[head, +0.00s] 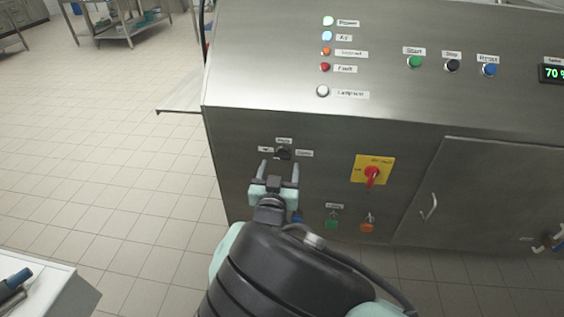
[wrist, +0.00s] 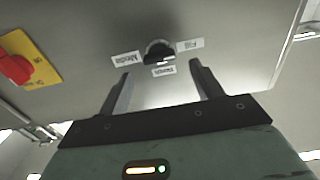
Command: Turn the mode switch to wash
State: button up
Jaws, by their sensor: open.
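The mode switch (head: 284,154) is a small black rotary knob on the front panel of the steel machine. White labels sit around it: one above, one at its left and one at its right in the head view. Which label the knob points at is too small to tell. My gripper (head: 280,172) is open and empty, just in front of the knob. In the wrist view its two fingers (wrist: 161,80) stand apart, with the knob beyond the tips.
A red rotary switch on a yellow plate (head: 372,171) is right of the mode switch. Several coloured fittings, one green (head: 332,221), sit below. The sloped top panel carries lamps and buttons such as a green one (head: 415,62). A cabinet door (head: 470,190) is at right.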

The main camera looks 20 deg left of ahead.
aim_at(282, 158)
jog(key=shift+b+x, duration=0.55)
jog(key=shift+x, duration=1.7)
jog(key=c, duration=1)
